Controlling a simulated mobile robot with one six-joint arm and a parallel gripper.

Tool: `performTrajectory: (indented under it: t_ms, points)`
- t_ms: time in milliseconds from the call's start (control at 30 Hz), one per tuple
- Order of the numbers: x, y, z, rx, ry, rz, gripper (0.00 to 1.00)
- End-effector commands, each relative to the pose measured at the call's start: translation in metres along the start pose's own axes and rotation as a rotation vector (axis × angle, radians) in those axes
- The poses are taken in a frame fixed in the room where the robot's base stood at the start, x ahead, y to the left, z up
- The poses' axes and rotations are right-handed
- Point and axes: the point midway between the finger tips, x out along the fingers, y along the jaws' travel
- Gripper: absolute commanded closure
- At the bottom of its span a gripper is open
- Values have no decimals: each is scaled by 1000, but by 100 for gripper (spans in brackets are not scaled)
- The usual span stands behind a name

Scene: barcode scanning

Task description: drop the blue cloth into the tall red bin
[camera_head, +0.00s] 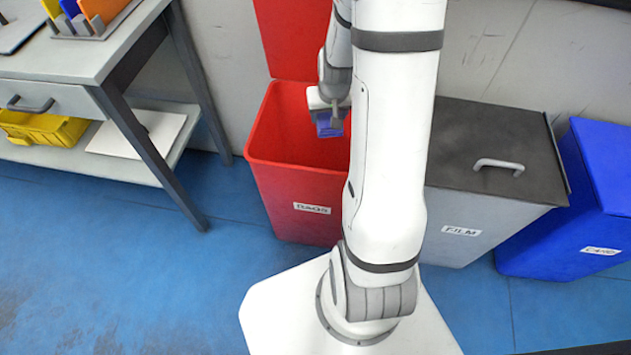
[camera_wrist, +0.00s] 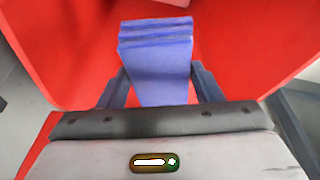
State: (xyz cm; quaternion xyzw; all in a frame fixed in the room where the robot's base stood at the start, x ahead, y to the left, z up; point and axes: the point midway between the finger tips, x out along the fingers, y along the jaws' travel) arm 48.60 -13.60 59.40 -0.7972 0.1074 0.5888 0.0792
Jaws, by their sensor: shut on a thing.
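The tall red bin (camera_head: 271,130) stands with its lid raised against the wall and a white label on its front. My gripper (camera_head: 333,122) is over the bin's open mouth, pointing down. It is shut on the folded blue cloth (camera_head: 329,123). In the wrist view the cloth (camera_wrist: 157,60) sits between the two fingers of my gripper (camera_wrist: 160,85), with the red inside of the bin (camera_wrist: 70,40) around it. My arm hides the bin's right side in the head view.
A grey bin (camera_head: 490,205) with a closed dark lid stands to the right, with a blue bin (camera_head: 590,200) beyond it. At left is a workbench (camera_head: 85,60) with a yellow crate (camera_head: 45,127) on its lower shelf. The blue floor in front of the workbench is clear.

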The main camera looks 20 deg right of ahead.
Motion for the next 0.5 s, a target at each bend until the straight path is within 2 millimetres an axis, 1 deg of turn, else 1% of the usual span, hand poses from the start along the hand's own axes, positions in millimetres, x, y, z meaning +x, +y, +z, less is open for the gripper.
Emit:
performTrajectory:
  t_ms: [233,267,500]
  points:
    - [1,0,0,1,0,0,59]
    - [1,0,0,1,0,0,39]
    - [1,0,0,1,1,0,20]
